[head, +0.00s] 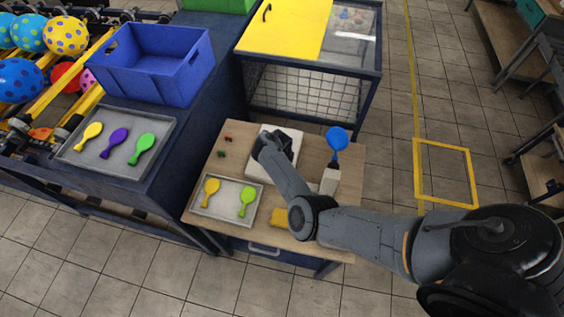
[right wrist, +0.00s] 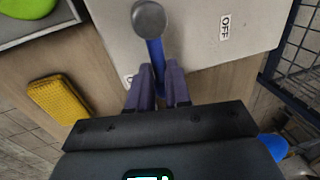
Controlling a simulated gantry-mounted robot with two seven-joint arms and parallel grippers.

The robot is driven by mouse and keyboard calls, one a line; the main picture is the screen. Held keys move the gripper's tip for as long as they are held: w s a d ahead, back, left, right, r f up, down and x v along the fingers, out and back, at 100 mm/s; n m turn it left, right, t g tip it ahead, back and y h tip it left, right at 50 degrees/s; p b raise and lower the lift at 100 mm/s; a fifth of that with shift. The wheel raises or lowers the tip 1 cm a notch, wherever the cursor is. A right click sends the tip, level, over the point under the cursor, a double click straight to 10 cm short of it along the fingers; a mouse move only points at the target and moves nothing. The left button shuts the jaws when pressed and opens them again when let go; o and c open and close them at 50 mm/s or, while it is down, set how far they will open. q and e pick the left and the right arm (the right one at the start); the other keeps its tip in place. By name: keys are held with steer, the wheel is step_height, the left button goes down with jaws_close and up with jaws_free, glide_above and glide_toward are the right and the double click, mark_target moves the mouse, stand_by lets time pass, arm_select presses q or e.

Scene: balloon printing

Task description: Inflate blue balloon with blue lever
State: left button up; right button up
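The blue balloon (head: 337,138) looks round and sits on top of a pale nozzle stand (head: 330,180) at the right of the wooden table. The white lever panel (head: 260,172) lies left of it, mostly covered by my right arm. My right gripper (right wrist: 158,70) is over the panel, with its fingers close together on both sides of the blue lever (right wrist: 156,54), which has a grey knob. It appears shut on the lever's shaft. An "OFF" label (right wrist: 225,27) shows on the panel to the right of the lever. My left gripper is in no view.
A grey tray (head: 222,216) with a yellow and a green balloon stands on the table (head: 210,170). A yellow sponge-like block (head: 283,217) lies near the front edge. A blue crate (head: 150,65) and another balloon tray (head: 75,160) stand at left. A yellow-topped cage (head: 285,25) stands behind.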

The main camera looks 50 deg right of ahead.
steer(key=o, duration=0.4)
steer(key=r, duration=0.3)
steer(key=a+r+p, duration=0.1)
steer(key=r, duration=0.3)
steer(key=s+a+r, duration=0.1)
steer(key=r, duration=0.2)
steer(key=shift+r+p, duration=0.35)
